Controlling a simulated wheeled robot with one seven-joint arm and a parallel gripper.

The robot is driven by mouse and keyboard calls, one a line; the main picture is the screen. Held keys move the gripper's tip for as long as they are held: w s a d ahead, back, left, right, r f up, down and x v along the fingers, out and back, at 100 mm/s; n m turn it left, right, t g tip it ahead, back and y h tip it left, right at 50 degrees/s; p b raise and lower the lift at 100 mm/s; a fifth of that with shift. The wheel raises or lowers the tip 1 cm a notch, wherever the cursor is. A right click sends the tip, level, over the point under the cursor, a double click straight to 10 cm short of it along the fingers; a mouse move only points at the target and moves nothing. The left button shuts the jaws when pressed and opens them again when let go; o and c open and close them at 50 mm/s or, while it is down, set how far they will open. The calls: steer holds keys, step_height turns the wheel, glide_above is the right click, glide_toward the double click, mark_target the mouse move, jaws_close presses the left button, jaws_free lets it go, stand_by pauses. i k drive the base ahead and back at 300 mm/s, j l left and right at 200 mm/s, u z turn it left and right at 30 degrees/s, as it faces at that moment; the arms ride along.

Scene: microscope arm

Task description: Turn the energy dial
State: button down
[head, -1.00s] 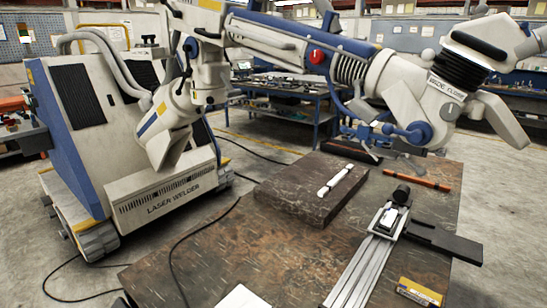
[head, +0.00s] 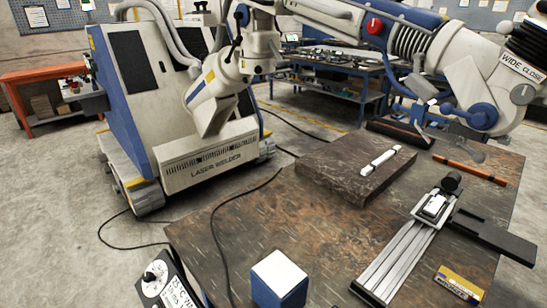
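A red knob (head: 375,26) sits on the blue section of the overhead machine arm, at the upper right. Another part of that arm, marked WIDE CLOSE (head: 523,65), is at the right edge with a small round knob below it. My gripper is not in view.
The laser welder cart (head: 180,110) stands left behind the dark table (head: 300,230). On the table are a stone block (head: 340,180) with a white rod, a metal rail (head: 405,260), an orange bar (head: 470,169), a yellow box (head: 459,284) and a blue-white box (head: 279,278). A black cable crosses the table's left part.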

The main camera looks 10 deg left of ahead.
mark_target(148, 276)
steer(key=u, duration=1.3)
steer(key=i+j+z, duration=0.1)
steer(key=z, duration=0.3)
steer(key=j+z, duration=0.15)
steer(key=z, duration=0.2)
steer(key=i+j+z, duration=0.1)
steer(key=z, duration=0.3)
steer(key=j+z, duration=0.25)
steer(key=z, duration=0.15)
steer(key=j+z, duration=0.2)
steer(key=j, duration=0.85)
steer(key=j+u, duration=0.35)
steer(key=j, duration=0.15)
steer(key=j+u, duration=0.4)
steer(key=i+j+u, duration=0.15)
steer(key=j+u, duration=0.2)
steer(key=j, duration=0.2)
steer(key=j+u, duration=0.35)
steer(key=j, duration=0.1)
